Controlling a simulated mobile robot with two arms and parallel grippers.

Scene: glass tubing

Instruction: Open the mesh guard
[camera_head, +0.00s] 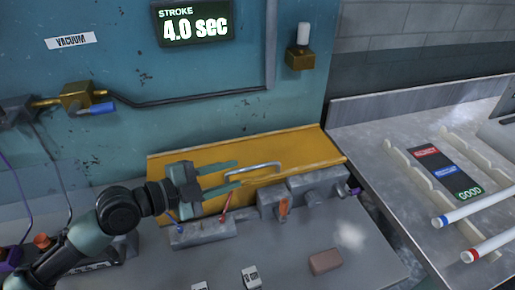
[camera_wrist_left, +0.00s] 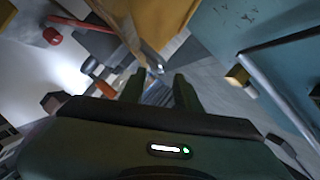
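A yellow panel (camera_head: 300,148) with a silver bar handle (camera_head: 262,166) lies along the foot of the teal wall; I take it for the guard, though no mesh is clear on it. It also shows in the left wrist view (camera_wrist_left: 152,18). My left gripper (camera_head: 238,173) is at the handle's left end in the head view, with its two fingers apart, one above and one below that end. In the left wrist view the fingers (camera_wrist_left: 158,88) are apart too, and I cannot tell whether they touch the handle. My right gripper is in neither view.
Grey fixtures (camera_head: 315,187) with small levers stand in front of the panel. A brownish block (camera_head: 325,261) lies on the grey bench. At right, a side table holds white racks (camera_head: 410,172) and white tubes (camera_head: 487,208). A display (camera_head: 194,24) reads 4.0 sec.

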